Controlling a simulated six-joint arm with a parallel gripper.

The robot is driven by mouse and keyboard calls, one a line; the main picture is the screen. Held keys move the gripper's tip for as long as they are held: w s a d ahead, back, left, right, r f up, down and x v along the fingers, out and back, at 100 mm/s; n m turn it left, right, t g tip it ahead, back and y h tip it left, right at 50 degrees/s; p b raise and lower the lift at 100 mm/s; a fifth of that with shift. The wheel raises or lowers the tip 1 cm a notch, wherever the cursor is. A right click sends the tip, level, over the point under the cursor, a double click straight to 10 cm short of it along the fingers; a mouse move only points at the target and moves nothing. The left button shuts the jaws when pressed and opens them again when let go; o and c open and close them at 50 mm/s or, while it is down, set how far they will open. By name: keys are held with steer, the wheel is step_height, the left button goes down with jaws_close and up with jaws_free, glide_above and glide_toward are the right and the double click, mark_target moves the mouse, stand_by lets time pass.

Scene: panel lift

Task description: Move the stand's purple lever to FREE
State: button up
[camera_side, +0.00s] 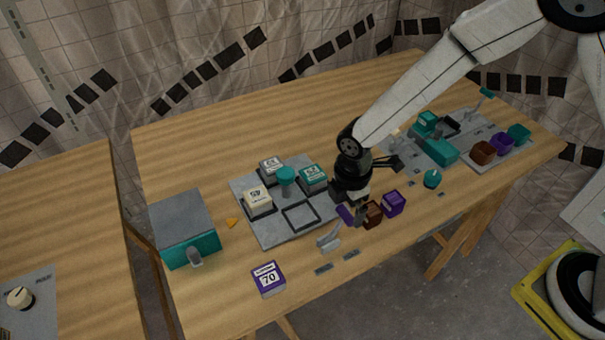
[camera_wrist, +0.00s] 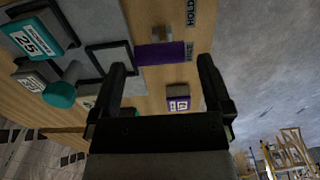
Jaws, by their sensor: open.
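The purple lever (camera_side: 346,214) is at the front of the table, beside my gripper and partly hidden by it in the side view. In the wrist view the purple lever (camera_wrist: 160,53) is a wide bar just ahead of my fingertips, with a grey part behind it. Its right end appears beside the FREE label (camera_wrist: 190,51); the HOLD label (camera_wrist: 191,12) is higher up. The lever stands above the table, so its exact setting is hard to tell. My gripper (camera_side: 355,216) is open; in the wrist view its fingers (camera_wrist: 162,68) are apart with nothing clamped.
A grey tray (camera_side: 270,235) with labelled blocks lies left of my gripper. A purple block marked 70 (camera_side: 268,279) sits near the front edge. Brown (camera_side: 372,214) and purple (camera_side: 393,203) blocks stand close right. A teal-fronted box (camera_side: 186,228) is at far left.

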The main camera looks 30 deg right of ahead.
mark_target(338, 228)
steer(key=shift+f, duration=2.7)
jaws_close()
